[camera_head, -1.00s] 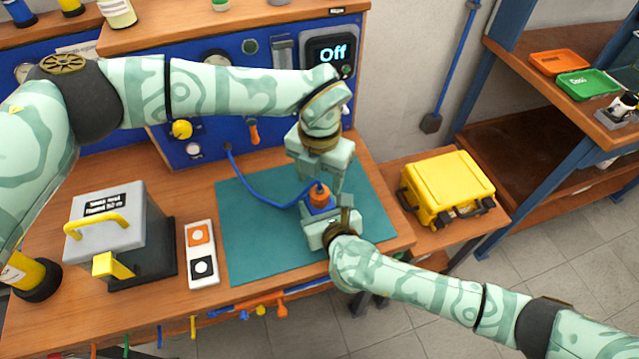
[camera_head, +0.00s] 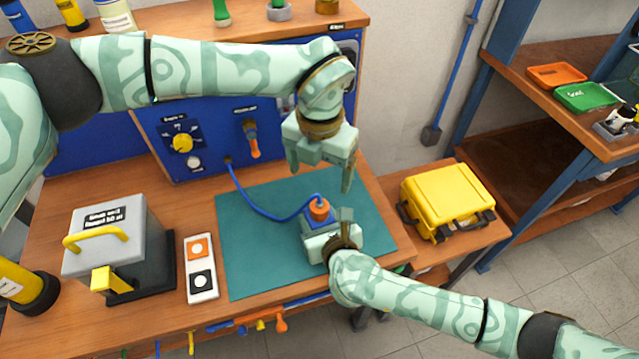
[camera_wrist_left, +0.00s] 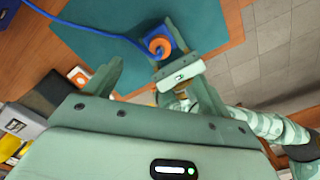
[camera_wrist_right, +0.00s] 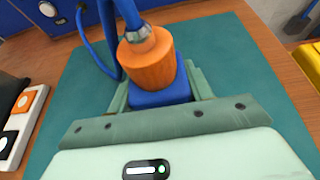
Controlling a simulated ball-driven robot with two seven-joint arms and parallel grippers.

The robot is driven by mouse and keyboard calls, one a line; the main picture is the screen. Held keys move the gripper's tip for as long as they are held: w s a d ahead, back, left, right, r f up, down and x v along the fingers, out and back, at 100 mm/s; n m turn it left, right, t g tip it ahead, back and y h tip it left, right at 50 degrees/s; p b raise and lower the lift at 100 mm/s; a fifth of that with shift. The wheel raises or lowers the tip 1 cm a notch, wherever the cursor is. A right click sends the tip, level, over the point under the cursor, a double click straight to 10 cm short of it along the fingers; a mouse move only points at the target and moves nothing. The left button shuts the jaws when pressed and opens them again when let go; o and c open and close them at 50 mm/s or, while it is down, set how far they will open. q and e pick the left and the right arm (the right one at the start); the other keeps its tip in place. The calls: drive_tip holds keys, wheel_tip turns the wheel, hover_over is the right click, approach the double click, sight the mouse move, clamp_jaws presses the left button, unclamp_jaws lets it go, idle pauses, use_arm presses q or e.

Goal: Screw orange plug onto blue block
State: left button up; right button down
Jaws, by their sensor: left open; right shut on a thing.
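The orange plug (camera_head: 319,210) sits on top of the blue block (camera_head: 314,228), with a blue hose leaving its upper end. In the right wrist view the orange plug (camera_wrist_right: 149,60) stands a little tilted over the blue block (camera_wrist_right: 160,96); I cannot tell how far it is threaded. My right gripper (camera_head: 326,227) is shut on the blue block, low over the teal mat. My left gripper (camera_head: 320,178) is open and empty, above and behind the plug and apart from it. In the left wrist view the plug (camera_wrist_left: 160,46) shows beyond the open fingers.
The teal mat (camera_head: 255,260) covers the middle of the wooden bench. The blue hose (camera_head: 260,203) runs to the blue panel (camera_head: 215,130). A grey box with a yellow handle (camera_head: 97,240) and a two-button plate (camera_head: 200,268) stand left. A yellow case (camera_head: 447,195) sits right.

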use_arm(q)
wheel_tip(320, 180, up, 6)
drive_tip(key=shift+r, duration=0.15)
use_arm(e)
drive_tip(key=c, duration=0.5)
unclamp_jaws()
use_arm(q)
drive_tip(key=shift+s+r+p, duration=0.15)
drive_tip(key=shift+r+p, duration=1.7)
drive_tip(key=shift+r, duration=0.45)
use_arm(e)
drive_tip(key=shift+v, duration=8.15)
drive_tip(key=shift+d+f, duration=0.1)
